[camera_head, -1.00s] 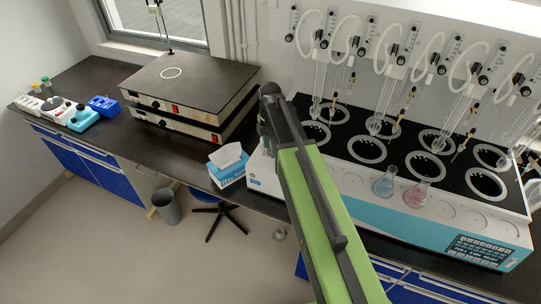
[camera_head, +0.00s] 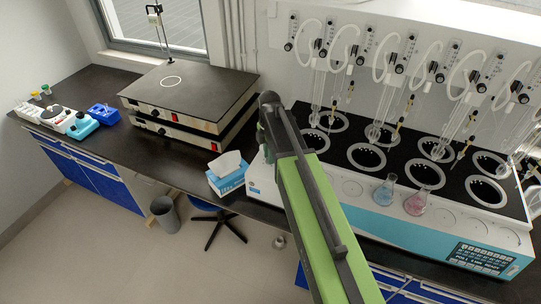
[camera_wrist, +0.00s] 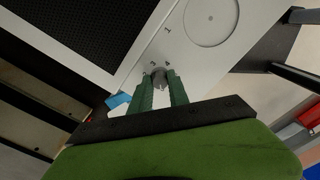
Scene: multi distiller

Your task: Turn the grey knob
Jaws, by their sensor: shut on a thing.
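The grey knob (camera_wrist: 161,81) sits on the white panel of the distiller in the wrist view, with small printed numbers around it. My gripper (camera_wrist: 161,84) has its two green fingers on either side of the knob, shut on it. The fingertips hide the knob's sides. In the head view my green arm (camera_head: 312,220) reaches over the left end of the distiller (camera_head: 350,205) and hides the knob and the gripper.
A tissue box (camera_head: 227,176) and stacked hot plates (camera_head: 190,100) stand on the bench to the left.

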